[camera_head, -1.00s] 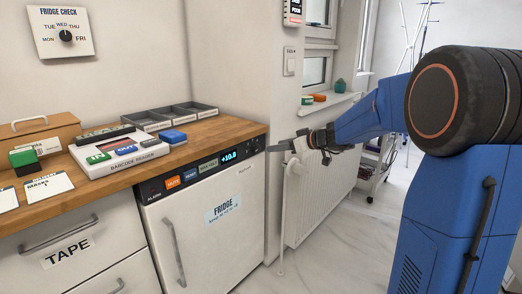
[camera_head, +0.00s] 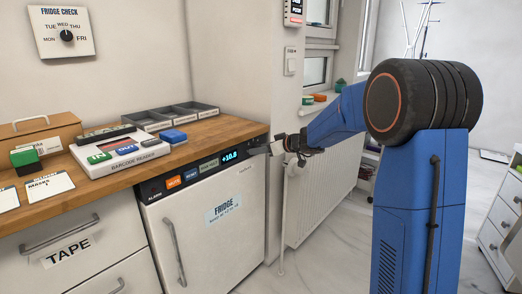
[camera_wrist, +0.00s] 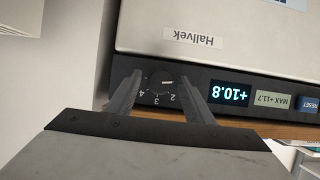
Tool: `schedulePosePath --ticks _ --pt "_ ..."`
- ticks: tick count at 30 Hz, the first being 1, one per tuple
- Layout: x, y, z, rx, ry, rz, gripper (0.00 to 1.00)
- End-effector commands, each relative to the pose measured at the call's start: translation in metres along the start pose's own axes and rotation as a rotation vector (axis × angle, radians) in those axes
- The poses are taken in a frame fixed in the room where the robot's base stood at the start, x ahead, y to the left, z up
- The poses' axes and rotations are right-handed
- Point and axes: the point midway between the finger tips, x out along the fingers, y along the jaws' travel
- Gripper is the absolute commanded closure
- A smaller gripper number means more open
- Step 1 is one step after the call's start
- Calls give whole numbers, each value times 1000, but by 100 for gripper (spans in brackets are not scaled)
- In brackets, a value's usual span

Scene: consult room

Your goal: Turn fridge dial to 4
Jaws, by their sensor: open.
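The fridge dial (camera_wrist: 160,79) is a dark round knob on the black control strip, seen upside down in the wrist view. The numbers 4, 3 and 2 show beside it. A light mark on the knob lies toward the 2 side, away from the 4. My gripper (camera_wrist: 161,82) is open, with one finger on each side of the dial; I cannot tell whether either touches it. In the head view my gripper (camera_head: 270,148) is at the right end of the strip and the dial is not clear there. The white fridge (camera_head: 222,240) is shut; its display (camera_head: 234,156) reads +10.8.
A wooden counter (camera_head: 205,150) runs above the fridge, holding grey trays (camera_head: 170,116) and a barcode reader (camera_head: 122,155). A radiator (camera_head: 325,195) stands to the right of the fridge, below my arm. The floor in front is clear.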

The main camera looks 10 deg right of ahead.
Motion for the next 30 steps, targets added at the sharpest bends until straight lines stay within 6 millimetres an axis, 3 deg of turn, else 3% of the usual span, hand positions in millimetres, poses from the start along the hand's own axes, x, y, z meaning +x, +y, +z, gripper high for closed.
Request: schedulePosePath --ticks 2,7,20,30 --pt "0 0 0 0 0 0 55" --pt "0 0 0 0 0 0 93" --pt "-1 1 0 66 0 -27 93" --pt "0 3 1 310 -1 -128 93"
